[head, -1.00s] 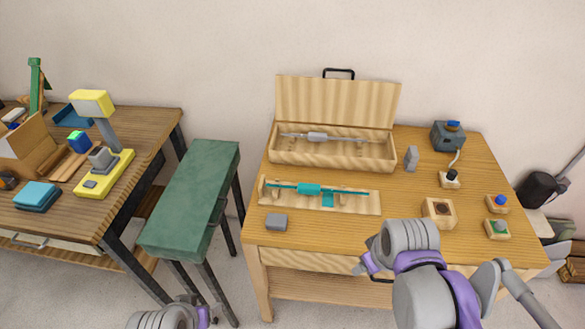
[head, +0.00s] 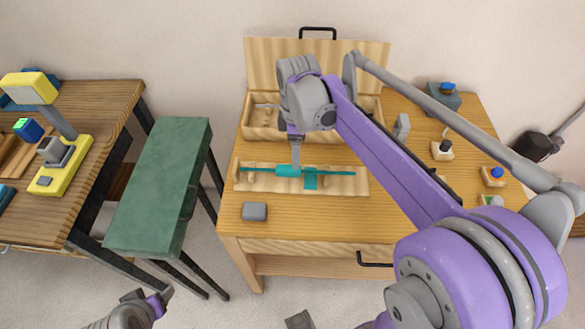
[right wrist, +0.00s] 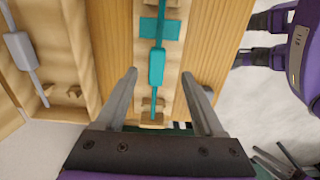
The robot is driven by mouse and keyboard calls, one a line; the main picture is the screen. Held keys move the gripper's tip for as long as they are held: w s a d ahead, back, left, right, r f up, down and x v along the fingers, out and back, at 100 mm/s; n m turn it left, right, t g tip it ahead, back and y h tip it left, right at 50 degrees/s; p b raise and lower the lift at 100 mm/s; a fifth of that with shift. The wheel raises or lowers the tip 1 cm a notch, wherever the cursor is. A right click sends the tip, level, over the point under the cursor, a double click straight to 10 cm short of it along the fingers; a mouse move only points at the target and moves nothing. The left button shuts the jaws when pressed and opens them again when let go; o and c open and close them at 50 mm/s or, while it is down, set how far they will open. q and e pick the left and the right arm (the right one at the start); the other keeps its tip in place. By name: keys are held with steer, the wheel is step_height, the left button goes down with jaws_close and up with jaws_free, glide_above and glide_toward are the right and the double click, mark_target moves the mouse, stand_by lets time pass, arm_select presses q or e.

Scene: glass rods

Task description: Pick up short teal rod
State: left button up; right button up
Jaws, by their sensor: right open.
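The teal rod (head: 338,172) lies across a wooden rack (head: 350,186) on the wooden table, with a thicker teal sleeve (head: 288,171) around it. In the right wrist view the rod (right wrist: 154,100) runs lengthwise, with its thick sleeve (right wrist: 156,68) near the middle. My right gripper (head: 290,168) is over the rack at the sleeve. In the right wrist view the right gripper (right wrist: 168,82) is open, its fingers on either side of the rod and apart from it. My left gripper (head: 163,297) is low at the bottom left, away from the table; its jaw state is unclear.
An open wooden case (head: 253,131) behind the rack holds a grey rod (right wrist: 25,58). A grey block (head: 254,211) sits in front of the rack. Small button boxes stand at the right. A green bench (head: 160,190) stands left of the table.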

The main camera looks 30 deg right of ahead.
steer(key=f, duration=0.7)
steer(key=shift+w+d+f, duration=0.1)
steer(key=shift+w+f, duration=0.1)
jaws_close()
